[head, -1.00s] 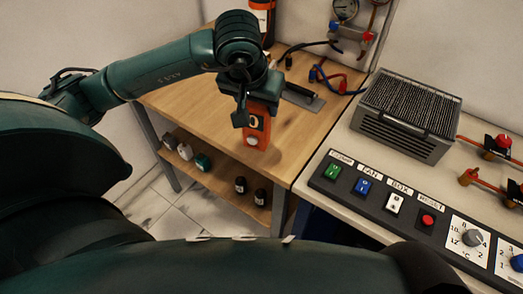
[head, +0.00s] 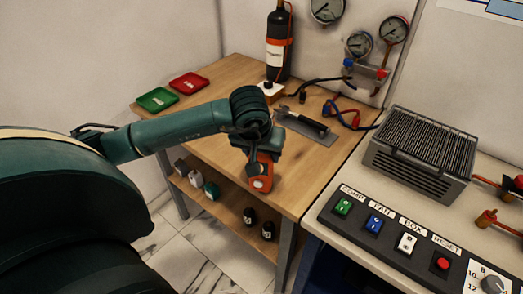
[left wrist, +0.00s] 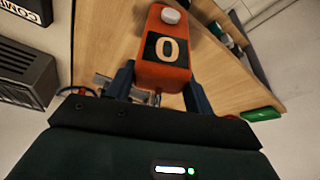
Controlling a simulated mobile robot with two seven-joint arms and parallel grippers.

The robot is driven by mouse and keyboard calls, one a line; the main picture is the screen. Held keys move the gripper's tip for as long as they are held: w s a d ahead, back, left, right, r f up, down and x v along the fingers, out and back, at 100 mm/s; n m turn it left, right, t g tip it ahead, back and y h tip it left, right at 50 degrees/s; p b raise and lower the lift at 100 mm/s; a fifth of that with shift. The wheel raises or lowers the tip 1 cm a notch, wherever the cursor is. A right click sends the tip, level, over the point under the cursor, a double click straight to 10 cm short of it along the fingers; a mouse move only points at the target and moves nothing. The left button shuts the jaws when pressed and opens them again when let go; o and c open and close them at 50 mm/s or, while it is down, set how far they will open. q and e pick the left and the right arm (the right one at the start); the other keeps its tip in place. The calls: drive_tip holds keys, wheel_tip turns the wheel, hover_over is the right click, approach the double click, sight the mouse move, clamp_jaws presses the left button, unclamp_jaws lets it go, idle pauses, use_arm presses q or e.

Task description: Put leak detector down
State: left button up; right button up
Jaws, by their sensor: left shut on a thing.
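The leak detector is an orange box (head: 262,172) with a dark display. In the left wrist view the leak detector (left wrist: 165,68) shows a large "0" and a pale round knob at its far end. My left gripper (head: 260,156) is shut on it, with one finger on each side, also in the left wrist view (left wrist: 160,90). It is over the front part of the wooden bench (head: 225,92); I cannot tell whether it touches the top. My right gripper is not in view.
A green tray (head: 157,100) and a red tray (head: 189,82) lie at the back left. A black bottle (head: 278,45), a grey plate (head: 308,130) and hoses (head: 345,112) are behind. A control panel (head: 400,235) and vented box (head: 420,150) stand right. Small bottles (head: 250,216) sit on the lower shelf.

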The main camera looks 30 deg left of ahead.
use_arm(q)
drive_tip(key=shift+f+b, duration=0.15)
drive_tip(key=shift+b, duration=0.15)
drive_tip(key=o, duration=1.6)
